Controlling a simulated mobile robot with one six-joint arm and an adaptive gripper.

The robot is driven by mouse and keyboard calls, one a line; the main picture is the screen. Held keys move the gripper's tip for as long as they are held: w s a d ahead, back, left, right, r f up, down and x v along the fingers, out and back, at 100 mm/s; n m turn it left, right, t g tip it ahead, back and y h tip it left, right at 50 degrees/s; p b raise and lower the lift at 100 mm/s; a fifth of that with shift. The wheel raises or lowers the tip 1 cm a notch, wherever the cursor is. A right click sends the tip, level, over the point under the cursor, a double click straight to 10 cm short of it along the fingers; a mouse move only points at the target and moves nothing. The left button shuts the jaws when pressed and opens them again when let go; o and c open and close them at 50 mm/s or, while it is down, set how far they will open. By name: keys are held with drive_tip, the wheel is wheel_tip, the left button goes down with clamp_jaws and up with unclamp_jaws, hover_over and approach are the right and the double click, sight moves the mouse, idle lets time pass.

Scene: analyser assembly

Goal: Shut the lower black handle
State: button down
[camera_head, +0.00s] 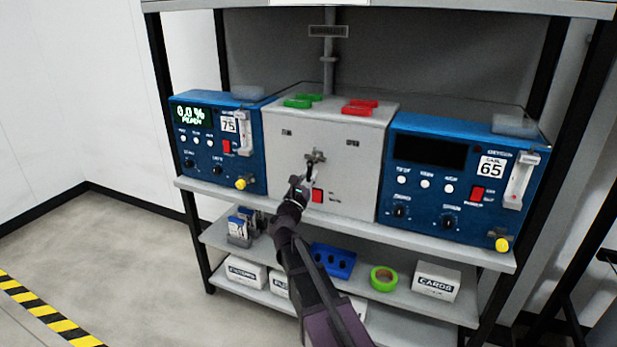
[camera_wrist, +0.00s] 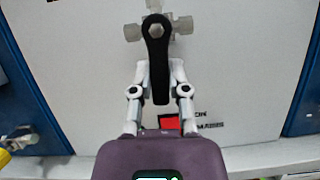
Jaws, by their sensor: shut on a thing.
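The black handle (camera_wrist: 157,58) is on a grey metal valve fitting (camera_wrist: 183,25) on the front of the light grey box. It hangs straight down from its pivot in the wrist view. The handle also shows small in the head view (camera_head: 311,172), partly hidden by my gripper. My gripper (camera_wrist: 159,72) has its fingers on either side of the handle's lower part and is shut on it. In the head view my gripper (camera_head: 303,183) reaches the box front from below. Only one black handle is clear in these views.
The grey box (camera_head: 350,130) has green (camera_head: 303,101) and red (camera_head: 361,106) handles on top and a red switch (camera_head: 318,196) close by my gripper. Blue analysers stand left (camera_head: 222,175) and right (camera_head: 430,215). The lower shelf holds a tape roll (camera_head: 384,278) and boxes.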

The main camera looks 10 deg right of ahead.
drive_tip(key=shift+s+d+f+n+t+y, duration=0.15)
drive_tip(key=shift+s+n+t+y, duration=0.15)
drive_tip(key=shift+n, duration=0.4)
drive_tip(key=c, duration=0.6)
unclamp_jaws()
drive_tip(key=shift+w, duration=0.15)
